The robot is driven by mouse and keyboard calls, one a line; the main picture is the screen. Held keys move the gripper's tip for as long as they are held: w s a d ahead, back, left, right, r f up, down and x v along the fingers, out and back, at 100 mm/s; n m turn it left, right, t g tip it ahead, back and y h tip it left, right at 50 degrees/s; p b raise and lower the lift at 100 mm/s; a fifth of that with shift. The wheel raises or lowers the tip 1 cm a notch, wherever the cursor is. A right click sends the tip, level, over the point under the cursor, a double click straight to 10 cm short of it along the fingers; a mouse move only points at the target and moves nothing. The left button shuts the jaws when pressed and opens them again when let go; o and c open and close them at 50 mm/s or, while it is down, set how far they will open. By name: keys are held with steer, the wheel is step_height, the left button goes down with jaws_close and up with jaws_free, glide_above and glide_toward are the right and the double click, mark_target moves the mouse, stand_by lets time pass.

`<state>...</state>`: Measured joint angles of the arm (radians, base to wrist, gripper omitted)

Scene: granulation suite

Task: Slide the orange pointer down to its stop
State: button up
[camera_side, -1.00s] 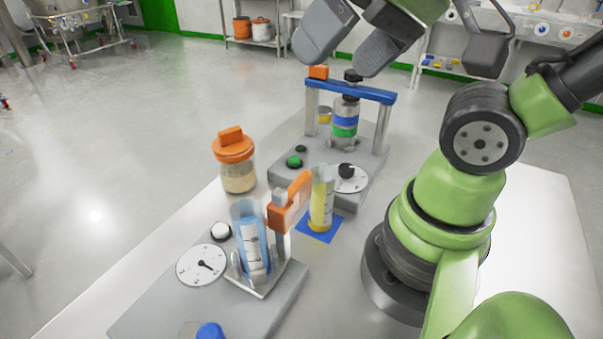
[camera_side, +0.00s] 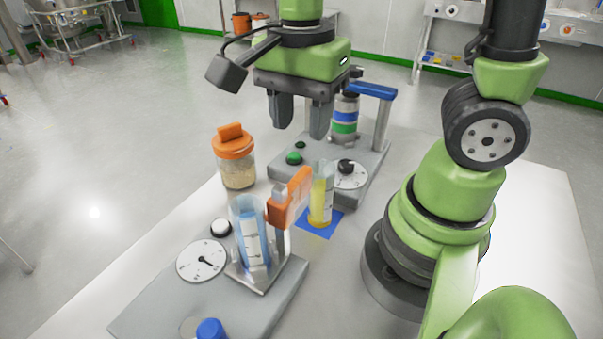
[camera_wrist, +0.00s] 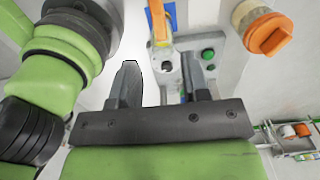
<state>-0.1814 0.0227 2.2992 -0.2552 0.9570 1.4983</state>
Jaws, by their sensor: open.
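The orange pointer (camera_side: 291,199) is on a short grey post of the near device, beside a blue-tinted graduated cylinder (camera_side: 251,238). It slants up toward the right. An orange bar, seemingly the same pointer, shows at the top of the wrist view (camera_wrist: 158,22). My gripper (camera_side: 299,132) is open and empty, with its fingers pointing down. It appears beyond and above the pointer, in front of the far device in the side view, and clear of the pointer. Both fingers also show in the wrist view (camera_wrist: 160,72). The pointer's stop cannot be made out.
A yellow-filled cylinder (camera_side: 321,195) stands on a blue mat (camera_side: 320,226) close right of the pointer. An orange-lidded jar (camera_side: 236,160) stands left. The far device has a blue crossbar (camera_side: 372,90), partly hidden by my gripper, and a black knob (camera_side: 346,166).

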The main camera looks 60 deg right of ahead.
mark_target(301, 173)
step_height(301, 173, down, 10)
steer(key=shift+r, duration=0.15)
stand_by(0.3)
jaws_close()
